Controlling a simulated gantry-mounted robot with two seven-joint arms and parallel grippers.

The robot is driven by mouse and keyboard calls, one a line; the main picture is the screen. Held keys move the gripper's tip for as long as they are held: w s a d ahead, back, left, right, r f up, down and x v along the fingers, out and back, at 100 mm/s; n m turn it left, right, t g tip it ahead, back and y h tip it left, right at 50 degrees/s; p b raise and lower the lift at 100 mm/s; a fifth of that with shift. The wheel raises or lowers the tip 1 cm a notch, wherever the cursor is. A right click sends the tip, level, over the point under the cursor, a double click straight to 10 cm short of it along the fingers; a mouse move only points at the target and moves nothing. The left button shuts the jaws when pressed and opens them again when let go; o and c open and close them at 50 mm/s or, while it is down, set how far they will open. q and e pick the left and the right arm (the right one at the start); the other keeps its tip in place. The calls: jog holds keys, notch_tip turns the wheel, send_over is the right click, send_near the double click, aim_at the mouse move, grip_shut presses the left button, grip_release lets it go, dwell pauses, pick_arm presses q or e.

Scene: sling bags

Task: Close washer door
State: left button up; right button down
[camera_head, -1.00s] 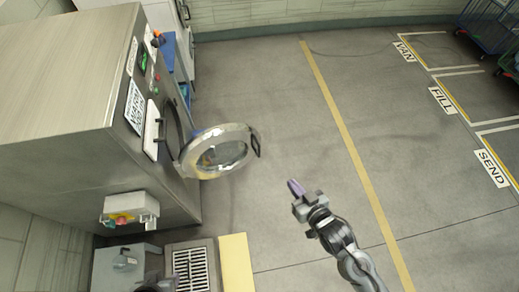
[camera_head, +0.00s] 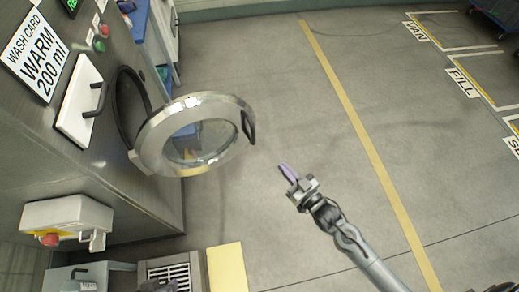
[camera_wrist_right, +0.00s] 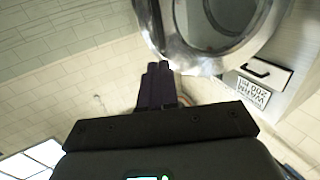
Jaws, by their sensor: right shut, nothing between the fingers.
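The washer (camera_head: 120,190) is a grey metal machine at the left of the head view. Its round door (camera_head: 154,140), a silver ring with a glass window and a black handle (camera_head: 248,127), stands swung open out from the front. My right gripper (camera_head: 287,173) is shut and empty, to the right of and apart from the door. In the right wrist view the shut fingers (camera_wrist_right: 158,85) point toward the door ring (camera_wrist_right: 190,62), which shows upper right. At the bottom edge of the head view a dark part (camera_head: 158,286) may be my left gripper; its jaws cannot be made out.
A white drawer with a black handle (camera_head: 75,115) and a wash card (camera_head: 38,55) are on the washer front. A white box with a red button (camera_head: 68,222) juts out below. A floor grate (camera_head: 168,272) and a yellow slab (camera_head: 226,268) lie in front.

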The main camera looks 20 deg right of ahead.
pick_arm(q)
notch_tip(320, 180, down, 5)
jog(key=b, duration=0.4)
pick_arm(e)
jog(key=f+x, duration=0.1)
jog(key=x, duration=1.3)
jog(key=shift+w, duration=0.15)
jog(key=shift+f, duration=0.1)
